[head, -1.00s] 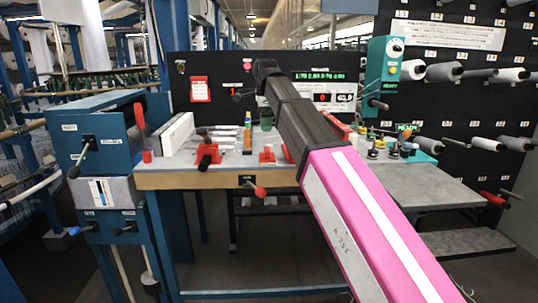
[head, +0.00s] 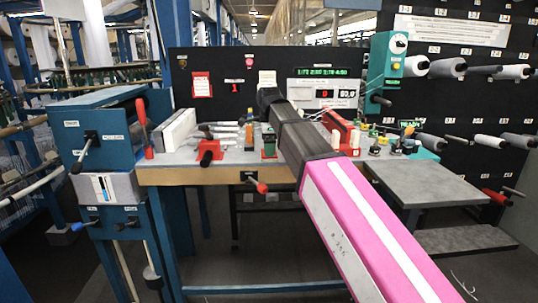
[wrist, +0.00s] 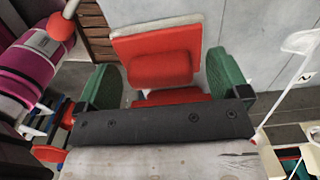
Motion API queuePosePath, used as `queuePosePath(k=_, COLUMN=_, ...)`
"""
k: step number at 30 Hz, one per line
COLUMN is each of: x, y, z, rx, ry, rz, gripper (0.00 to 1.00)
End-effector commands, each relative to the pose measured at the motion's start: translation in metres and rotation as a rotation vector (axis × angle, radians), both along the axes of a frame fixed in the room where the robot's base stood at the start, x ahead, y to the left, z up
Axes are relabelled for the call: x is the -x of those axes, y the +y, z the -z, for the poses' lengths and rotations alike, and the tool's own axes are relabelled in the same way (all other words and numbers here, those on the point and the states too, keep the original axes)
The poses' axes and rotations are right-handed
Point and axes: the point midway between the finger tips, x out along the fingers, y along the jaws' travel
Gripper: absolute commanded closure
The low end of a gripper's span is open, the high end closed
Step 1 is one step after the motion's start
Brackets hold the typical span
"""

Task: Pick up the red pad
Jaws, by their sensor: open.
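The red pad (wrist: 160,68) is in the middle of the wrist view, a flat red piece with a raised red block on it and a pale edge behind. My gripper (wrist: 168,80) is open, with one green finger on each side of the pad. Gaps show between the fingers and the raised block, so it is not held. In the head view my gripper (head: 269,147) is low over the bench, and its green fingers mostly hide the pad there.
The grey-topped bench (head: 180,168) carries a red clamp (head: 208,151) left of my gripper and a red piece (head: 340,130) to the right. A white block (head: 177,131) stands at the left. A red-knobbed lever (head: 262,188) sticks out from the front edge.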

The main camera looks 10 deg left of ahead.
Motion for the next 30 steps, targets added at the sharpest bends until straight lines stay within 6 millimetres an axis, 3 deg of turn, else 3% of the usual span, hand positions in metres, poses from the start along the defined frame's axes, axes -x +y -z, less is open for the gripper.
queuePosePath(k=8, x=0.0, y=0.0, z=0.004, rx=0.0, ry=-0.001, rz=0.0, gripper=0.1)
queuePosePath(k=12, x=0.0, y=0.0, z=0.004, rx=0.0, ry=-0.001, rz=0.0, gripper=0.55)
queuePosePath(k=13, x=0.0, y=0.0, z=0.004, rx=0.0, ry=-0.001, rz=0.0, gripper=0.61)
queuePosePath(k=15, x=0.0, y=0.0, z=0.004, rx=0.0, ry=-0.001, rz=0.0, gripper=0.65)
queuePosePath(k=23, x=0.0, y=0.0, z=0.003, rx=0.0, ry=-0.001, rz=0.0, gripper=0.65)
queuePosePath(k=30, x=-0.001, y=0.001, z=-0.013, rx=-0.001, ry=-0.002, rz=0.0, gripper=0.65)
